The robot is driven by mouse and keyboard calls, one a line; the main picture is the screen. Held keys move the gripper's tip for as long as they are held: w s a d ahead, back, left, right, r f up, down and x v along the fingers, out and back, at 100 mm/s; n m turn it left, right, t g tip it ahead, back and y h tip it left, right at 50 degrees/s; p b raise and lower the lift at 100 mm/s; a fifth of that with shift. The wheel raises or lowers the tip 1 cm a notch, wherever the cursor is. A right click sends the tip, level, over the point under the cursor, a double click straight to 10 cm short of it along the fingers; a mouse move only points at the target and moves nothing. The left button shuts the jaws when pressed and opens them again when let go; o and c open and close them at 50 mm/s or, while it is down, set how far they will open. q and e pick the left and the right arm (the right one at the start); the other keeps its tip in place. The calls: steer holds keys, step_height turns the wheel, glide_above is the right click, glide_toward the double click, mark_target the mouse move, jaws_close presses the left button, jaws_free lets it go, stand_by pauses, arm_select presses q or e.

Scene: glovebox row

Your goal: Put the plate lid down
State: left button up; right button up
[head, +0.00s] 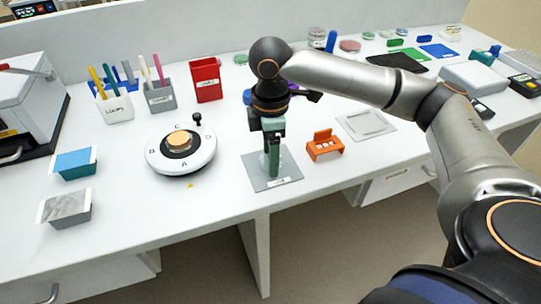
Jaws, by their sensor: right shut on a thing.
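My right gripper (272,168) points straight down over a grey square mat (287,178) with a white label at its front edge. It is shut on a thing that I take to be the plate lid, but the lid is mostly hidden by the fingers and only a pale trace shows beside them. I cannot tell whether the held thing touches the mat. My left gripper is not in view.
Left of the mat stands a round white device (205,158) with a black knob. Close on the right are an orange rack (324,144) and a flat pale tray (366,125). Behind are a red holder (206,80) and pen cups (159,98).

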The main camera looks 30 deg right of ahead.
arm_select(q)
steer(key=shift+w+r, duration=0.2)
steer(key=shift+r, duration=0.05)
arm_select(e)
steer(key=shift+f, duration=0.2)
steer(key=o, duration=1.3)
steer(key=shift+f, duration=0.1)
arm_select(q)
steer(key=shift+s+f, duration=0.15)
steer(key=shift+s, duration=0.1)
arm_select(e)
steer(key=shift+r, duration=0.25)
arm_select(q)
steer(key=p, duration=0.1)
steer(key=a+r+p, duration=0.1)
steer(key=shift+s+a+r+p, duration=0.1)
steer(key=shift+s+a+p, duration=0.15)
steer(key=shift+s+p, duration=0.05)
arm_select(e)
step_height(320, 180, up, 12)
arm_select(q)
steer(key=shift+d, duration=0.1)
arm_select(e)
steer(key=shift+f, duration=0.1)
